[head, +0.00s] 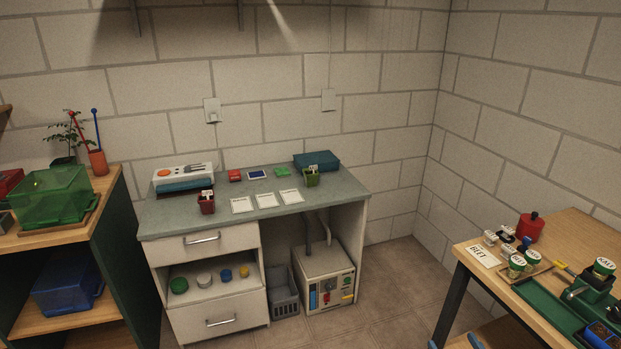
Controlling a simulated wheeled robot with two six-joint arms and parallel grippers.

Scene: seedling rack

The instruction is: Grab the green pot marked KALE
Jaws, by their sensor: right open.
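A dark red pot (206,204) with a white tag stands at the desk's left front. On the right table, a green-topped container (604,266) has a white label that seems to read KALE, though I cannot be sure. My left gripper is not in view.
White cards (266,200) lie along the desk front. The right table (580,228) holds small jars, a red canister (530,227) and a green tray (545,301). A shelf (108,188) stands left. Floor between desk and table is clear.

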